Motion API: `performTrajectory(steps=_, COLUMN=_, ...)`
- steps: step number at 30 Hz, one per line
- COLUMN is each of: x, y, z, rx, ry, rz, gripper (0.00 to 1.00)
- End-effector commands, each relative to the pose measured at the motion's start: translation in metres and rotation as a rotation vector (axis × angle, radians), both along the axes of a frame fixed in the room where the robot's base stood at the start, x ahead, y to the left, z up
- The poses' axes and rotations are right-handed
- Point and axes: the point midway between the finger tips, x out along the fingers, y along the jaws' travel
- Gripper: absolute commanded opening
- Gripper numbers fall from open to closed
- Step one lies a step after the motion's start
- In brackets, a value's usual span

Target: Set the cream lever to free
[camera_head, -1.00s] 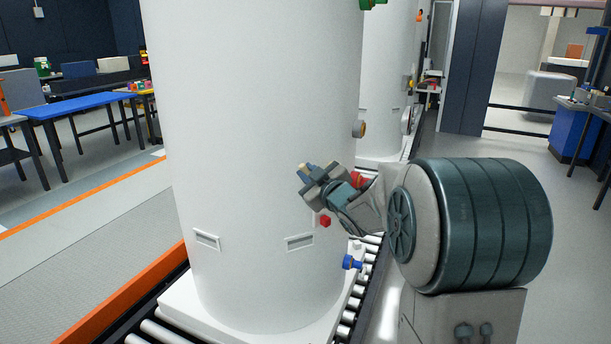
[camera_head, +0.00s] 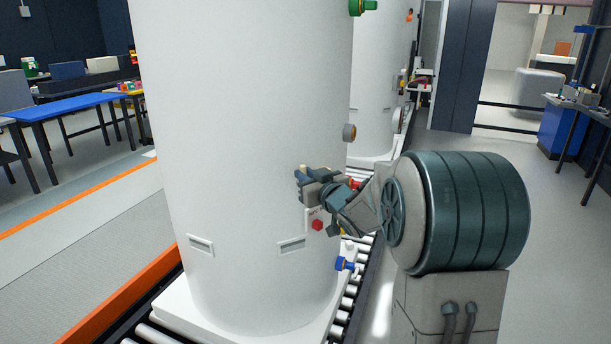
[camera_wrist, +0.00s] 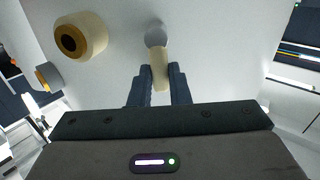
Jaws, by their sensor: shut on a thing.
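The cream lever (camera_wrist: 159,70) stands out from a round grey pivot (camera_wrist: 155,37) on the white tank (camera_head: 245,130). In the wrist view its free end lies between the two dark blue fingers of my gripper (camera_wrist: 161,78), which are shut on it. In the head view the cream lever (camera_head: 303,169) shows only as a small tip at the fingertips of my gripper (camera_head: 303,178), close to the tank's right side. The pivot and any lever markings are hidden there by my gripper.
A red knob (camera_head: 317,225) sits just below my gripper, and a blue valve (camera_head: 344,264) lower. A round port (camera_head: 349,132) and green fitting (camera_head: 362,7) are higher. A cream ring (camera_wrist: 80,36) is left of the lever. The tank stands on a roller conveyor.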

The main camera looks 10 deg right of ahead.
Motion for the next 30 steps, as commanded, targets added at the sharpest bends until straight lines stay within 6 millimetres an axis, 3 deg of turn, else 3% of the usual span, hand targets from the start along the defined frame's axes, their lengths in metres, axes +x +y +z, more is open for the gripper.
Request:
performTrajectory(steps=9, x=0.000, y=0.000, z=0.000, rx=0.000, ry=0.000, rz=0.000, gripper=0.00)
performTrajectory(steps=10, x=0.000, y=0.000, z=0.000, rx=0.000, ry=0.000, rz=0.000, gripper=0.25)
performTrajectory(steps=12, x=0.000, y=0.000, z=0.000, rx=0.000, ry=0.000, rz=0.000, gripper=0.38)
performTrajectory(steps=23, x=-0.004, y=-0.002, z=0.000, rx=-0.002, ry=-0.001, rz=-0.001, gripper=0.38)
performTrajectory(steps=30, x=-0.040, y=-0.012, z=-0.001, rx=-0.003, ry=-0.001, rz=-0.003, gripper=0.38)
